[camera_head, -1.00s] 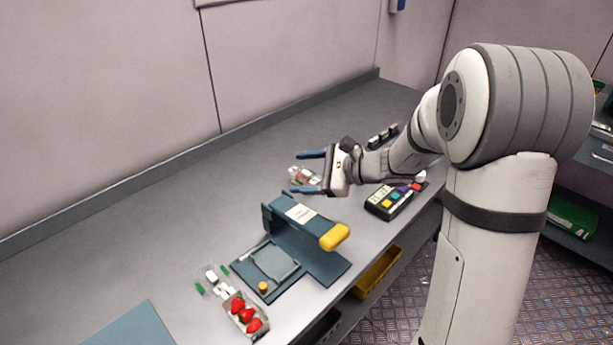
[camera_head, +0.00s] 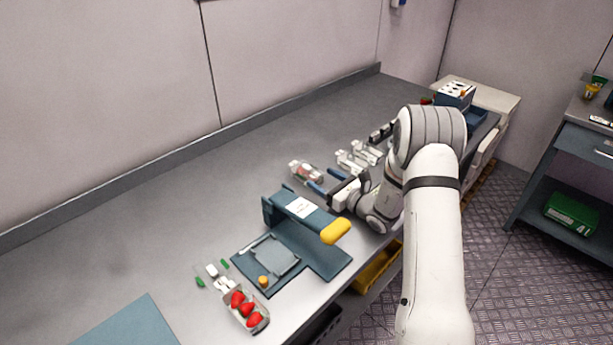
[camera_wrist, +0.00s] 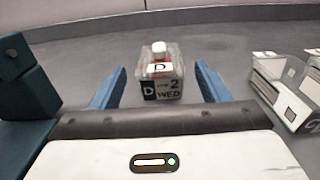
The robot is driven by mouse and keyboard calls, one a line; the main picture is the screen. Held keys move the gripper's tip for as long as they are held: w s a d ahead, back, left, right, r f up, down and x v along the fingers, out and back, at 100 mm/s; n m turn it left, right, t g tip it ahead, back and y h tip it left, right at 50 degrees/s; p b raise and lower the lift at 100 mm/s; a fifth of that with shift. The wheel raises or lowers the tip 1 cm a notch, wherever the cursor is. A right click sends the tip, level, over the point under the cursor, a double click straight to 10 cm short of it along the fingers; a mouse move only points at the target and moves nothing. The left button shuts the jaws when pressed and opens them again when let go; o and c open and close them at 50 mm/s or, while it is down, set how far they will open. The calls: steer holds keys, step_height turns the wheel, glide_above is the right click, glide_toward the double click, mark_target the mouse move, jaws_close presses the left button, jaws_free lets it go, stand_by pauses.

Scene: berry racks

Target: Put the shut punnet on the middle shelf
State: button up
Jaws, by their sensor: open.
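A clear shut punnet (camera_head: 306,172) with red contents lies on the grey worktop. In the wrist view the punnet (camera_wrist: 160,78) shows a white knob on top and a label reading "D", "2" and "WED". My gripper (camera_head: 323,181) is open with blue fingers low over the worktop, pointing at the punnet. In the wrist view the punnet lies ahead, centred between the fingers, with a gap on each side. A dark unit with shelves (camera_head: 563,232) stands at the far right; I cannot tell which level is the middle one.
A blue press (camera_head: 320,262) with a yellow handle (camera_head: 335,231) stands just in front of my gripper. An open punnet of strawberries (camera_head: 246,314) is at the front. Clear empty-looking punnets (camera_head: 357,158) stand right of the shut one. The worktop behind is free.

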mark_target(311, 171)
steer(key=shift+w+a, duration=0.3)
steer(key=p+x, duration=0.2)
steer(key=x, duration=0.4)
steer(key=shift+w+a, duration=0.2)
steer(key=shift+a, duration=0.1)
steer(key=c, duration=1)
steer(key=shift+o, duration=0.2)
steer(key=shift+r, duration=0.1)
